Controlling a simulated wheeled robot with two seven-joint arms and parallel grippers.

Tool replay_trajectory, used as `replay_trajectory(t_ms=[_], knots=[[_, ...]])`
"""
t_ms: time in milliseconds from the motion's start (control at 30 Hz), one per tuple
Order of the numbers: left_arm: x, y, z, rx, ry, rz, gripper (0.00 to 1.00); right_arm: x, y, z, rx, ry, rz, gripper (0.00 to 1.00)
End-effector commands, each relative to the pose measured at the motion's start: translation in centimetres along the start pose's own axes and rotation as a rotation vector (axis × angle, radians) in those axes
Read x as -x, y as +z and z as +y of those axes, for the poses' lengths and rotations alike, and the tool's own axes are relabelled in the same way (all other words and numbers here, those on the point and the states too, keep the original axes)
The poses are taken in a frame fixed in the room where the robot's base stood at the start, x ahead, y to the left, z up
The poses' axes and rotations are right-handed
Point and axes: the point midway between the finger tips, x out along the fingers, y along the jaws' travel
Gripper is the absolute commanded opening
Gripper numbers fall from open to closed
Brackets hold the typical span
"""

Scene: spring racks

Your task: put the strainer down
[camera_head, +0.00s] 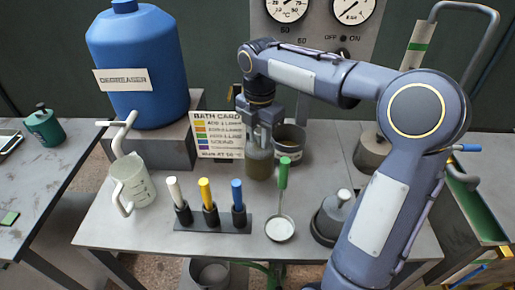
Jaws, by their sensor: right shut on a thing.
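My right gripper (262,140) points down near the middle of the table, in front of the bath card. It is shut on the strainer (260,163), an olive-brown, upright cylinder just below the fingers. I cannot tell whether the strainer's bottom touches the table. The fingers hide its upper part. My left gripper is out of view.
A grey pot (290,139) stands close behind the strainer to the right. A green-handled ladle (283,178) is in front. A rack (212,223) with coloured handles, a clear jug (136,185) and a grey lidded pot (332,216) stand on the table (105,228).

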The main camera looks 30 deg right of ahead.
Motion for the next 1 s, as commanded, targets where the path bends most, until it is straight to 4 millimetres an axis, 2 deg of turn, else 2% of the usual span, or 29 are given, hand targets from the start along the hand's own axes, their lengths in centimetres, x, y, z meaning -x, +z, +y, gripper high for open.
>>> replay_trajectory(t_ms=[100, 233, 633, 667, 700, 800, 1000], knots=[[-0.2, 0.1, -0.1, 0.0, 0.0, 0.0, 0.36, -1.9, 0.0, -0.1, 0.0, -0.003, 0.001, 0.0], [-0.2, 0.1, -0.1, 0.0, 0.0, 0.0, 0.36, -3.2, 0.0, -0.1, -0.001, -0.002, 0.0, 0.0], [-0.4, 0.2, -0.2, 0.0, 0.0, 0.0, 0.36, -3.8, 0.0, 0.0, -0.001, 0.0, -0.001, 0.0], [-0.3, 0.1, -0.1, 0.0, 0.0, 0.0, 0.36, -3.7, 0.0, 0.0, -0.001, 0.0, 0.0, 0.3], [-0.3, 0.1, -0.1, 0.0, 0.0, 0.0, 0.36, -3.7, 0.0, 0.0, -0.001, 0.0, 0.0, 0.35], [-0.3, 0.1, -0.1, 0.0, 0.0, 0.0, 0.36, -3.7, 0.0, -0.1, -0.001, -0.001, 0.0, 0.48], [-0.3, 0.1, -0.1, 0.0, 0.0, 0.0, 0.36, -3.6, 0.0, -0.1, -0.001, -0.001, 0.0, 0.48]])
